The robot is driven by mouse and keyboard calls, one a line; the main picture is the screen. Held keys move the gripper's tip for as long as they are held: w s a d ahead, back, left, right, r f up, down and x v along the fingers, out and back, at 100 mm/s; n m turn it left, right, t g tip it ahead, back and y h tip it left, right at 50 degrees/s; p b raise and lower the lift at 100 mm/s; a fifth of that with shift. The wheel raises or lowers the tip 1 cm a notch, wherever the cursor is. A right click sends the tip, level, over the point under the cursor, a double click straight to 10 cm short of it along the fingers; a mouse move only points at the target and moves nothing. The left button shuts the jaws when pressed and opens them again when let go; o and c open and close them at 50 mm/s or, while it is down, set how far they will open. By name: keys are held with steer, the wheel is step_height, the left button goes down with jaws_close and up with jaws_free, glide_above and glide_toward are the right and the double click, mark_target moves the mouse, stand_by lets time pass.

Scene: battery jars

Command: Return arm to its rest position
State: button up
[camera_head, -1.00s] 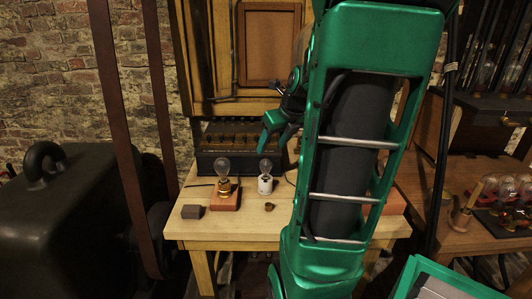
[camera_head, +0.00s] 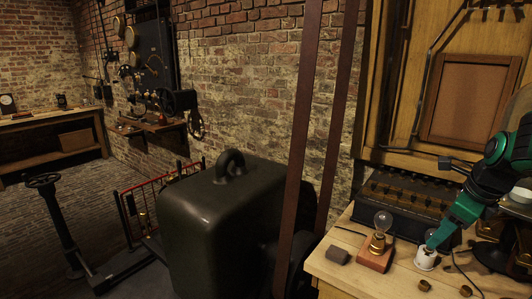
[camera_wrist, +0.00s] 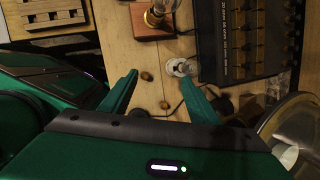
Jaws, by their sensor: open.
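My gripper (camera_head: 448,229) is at the right of the head view, with its green fingers pointing down over the wooden workbench (camera_head: 335,277). The right finger overlaps a white socket with a bulb (camera_wrist: 180,66) in that view. The same white socket (camera_head: 427,259) stands close to the fingertips in the head view; I cannot tell whether they touch. Most of my arm is out of the head view.
A bulb on a reddish wooden base (camera_head: 374,261), a dark block (camera_head: 339,255) and small knobs (camera_head: 466,290) are on the bench. A big dark metal case (camera_head: 225,220) stands left of the bench. Open floor (camera_head: 45,222) lies further left.

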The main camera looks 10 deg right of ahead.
steer(key=s+a+f+n+g, duration=0.2)
steer(key=s+a+n, duration=0.4)
steer(key=n, duration=0.6)
steer(key=s+a+f+n+g+y, duration=0.1)
steer(key=s+a+n, duration=0.5)
steer(key=n, duration=0.6)
steer(key=shift+s+a+f+g, duration=0.4)
steer(key=shift+a+f+g, duration=0.1)
steer(key=shift+g, duration=0.2)
